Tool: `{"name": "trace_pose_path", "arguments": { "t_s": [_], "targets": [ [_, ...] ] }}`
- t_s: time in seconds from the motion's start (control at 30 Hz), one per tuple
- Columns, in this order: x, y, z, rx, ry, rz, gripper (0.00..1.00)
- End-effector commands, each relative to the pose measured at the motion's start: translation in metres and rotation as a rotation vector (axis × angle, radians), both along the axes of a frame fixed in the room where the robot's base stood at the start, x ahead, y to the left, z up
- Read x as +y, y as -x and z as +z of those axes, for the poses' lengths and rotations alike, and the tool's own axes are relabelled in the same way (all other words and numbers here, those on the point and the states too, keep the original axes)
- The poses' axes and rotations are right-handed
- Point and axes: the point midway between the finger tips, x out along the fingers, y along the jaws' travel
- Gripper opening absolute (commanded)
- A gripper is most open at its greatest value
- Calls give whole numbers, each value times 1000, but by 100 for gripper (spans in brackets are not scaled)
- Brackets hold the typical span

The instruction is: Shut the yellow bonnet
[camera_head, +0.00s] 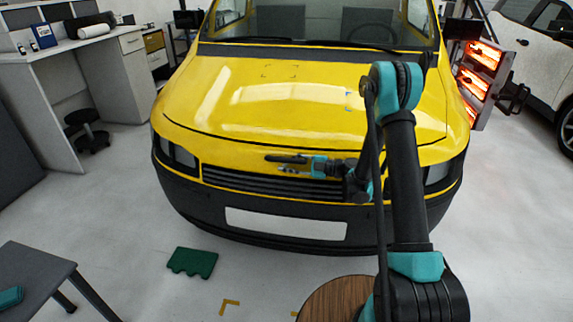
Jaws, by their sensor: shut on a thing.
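The yellow bonnet (290,100) lies low over the front of the yellow van, with a thin dark seam along its front edge. From this view I cannot tell whether it is fully latched. My gripper (284,164) is in front of the van's nose, just below the bonnet's front edge and over the top of the black grille (250,181). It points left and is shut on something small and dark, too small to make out. I cannot tell whether it touches the bonnet.
A heat lamp stand (482,70) glows at the right, near a white car (548,40). A white desk (70,50) and a black stool (87,130) stand at the left. A green block (192,262) and a round wooden top (335,300) are in front.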

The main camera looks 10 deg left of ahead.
Motion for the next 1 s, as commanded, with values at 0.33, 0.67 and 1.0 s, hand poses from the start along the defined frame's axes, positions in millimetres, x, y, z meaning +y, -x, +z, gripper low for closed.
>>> {"name": "trace_pose_path", "arguments": {
  "t_s": [0.33,0.67,1.0],
  "targets": [
    [5,9,1,2,-2,22,39],
    [5,8,4,1,-3,21,39],
    [3,6,51,1,-3,14,39]
  ]
}}
